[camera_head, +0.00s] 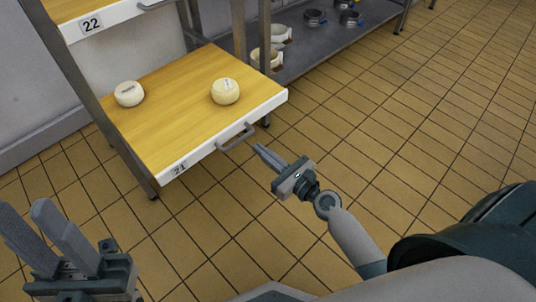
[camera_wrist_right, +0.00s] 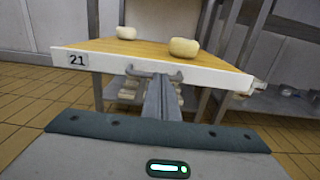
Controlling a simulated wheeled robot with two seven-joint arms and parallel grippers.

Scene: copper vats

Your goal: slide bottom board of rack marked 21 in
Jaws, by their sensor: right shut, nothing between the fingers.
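The bottom board (camera_head: 165,100) marked 21 is yellow wood with a white front edge and juts out of its rack. A grey bar handle (camera_head: 236,137) is on that edge; it also shows in the wrist view (camera_wrist_right: 134,71). Two pale round cheeses (camera_head: 128,93) (camera_head: 225,91) sit on the board. My right gripper (camera_head: 257,149) is shut and empty, its tips just in front of the handle. In the wrist view its fingers (camera_wrist_right: 162,84) overlap the handle; I cannot tell whether they touch. My left gripper (camera_head: 40,220) is open and empty at lower left, away from the rack.
A board marked 22 (camera_head: 100,20) is above, on the same rack. Metal rack posts (camera_head: 85,95) stand beside the boards. A grey low shelf (camera_head: 320,45) with white moulds and dark round fittings (camera_head: 315,17) lies behind. The tiled floor (camera_head: 430,110) to the right is clear.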

